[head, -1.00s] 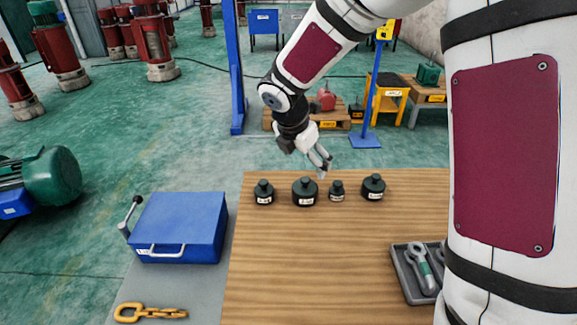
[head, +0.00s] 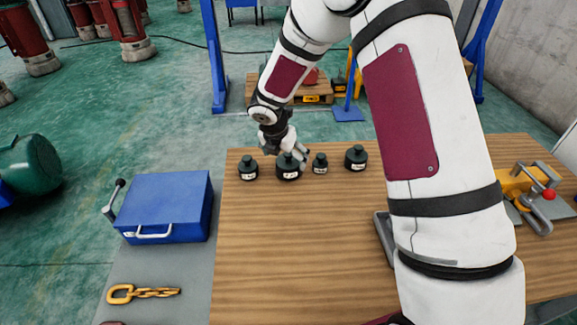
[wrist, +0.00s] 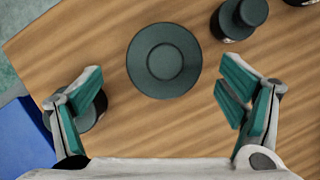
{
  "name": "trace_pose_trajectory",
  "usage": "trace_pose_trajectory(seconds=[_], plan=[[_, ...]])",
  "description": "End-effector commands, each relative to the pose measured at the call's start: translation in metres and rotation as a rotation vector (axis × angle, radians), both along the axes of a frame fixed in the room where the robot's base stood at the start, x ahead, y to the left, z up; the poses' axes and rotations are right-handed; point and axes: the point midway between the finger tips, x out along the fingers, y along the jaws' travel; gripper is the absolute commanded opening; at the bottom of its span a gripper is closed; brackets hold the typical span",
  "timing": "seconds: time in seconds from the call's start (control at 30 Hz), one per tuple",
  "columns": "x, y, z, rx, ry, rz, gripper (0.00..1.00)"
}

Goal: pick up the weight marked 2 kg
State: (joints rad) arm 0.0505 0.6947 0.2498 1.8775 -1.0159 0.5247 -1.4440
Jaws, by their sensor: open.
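Several dark weights with knobs and white labels stand in a row near the table's far edge. The largest, the second from the left (head: 288,174), has a label too small to read surely. In the wrist view this large round weight (wrist: 164,60) shows from above, ahead of and between my fingers. My gripper (head: 297,158) is open and empty, low over it in the head view, and partly hides its top. In the wrist view my gripper's fingers (wrist: 163,92) are spread wide, apart from the large weight. The leftmost weight (head: 248,169) shows partly under the left finger.
Two smaller weights, the third (head: 320,164) and the rightmost (head: 356,159), stand to the right. The wooden table (head: 290,250) is clear in front of the row.

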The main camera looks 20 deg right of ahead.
Motion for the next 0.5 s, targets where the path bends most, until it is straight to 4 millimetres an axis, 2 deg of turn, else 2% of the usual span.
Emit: trace_pose_trajectory(seconds=[0.27, 0.5], plan=[[0.008, -0.013, -0.035, -0.001, 0.003, -0.001, 0.89], [0.011, -0.014, -0.04, -0.001, 0.0, -0.001, 0.89]])
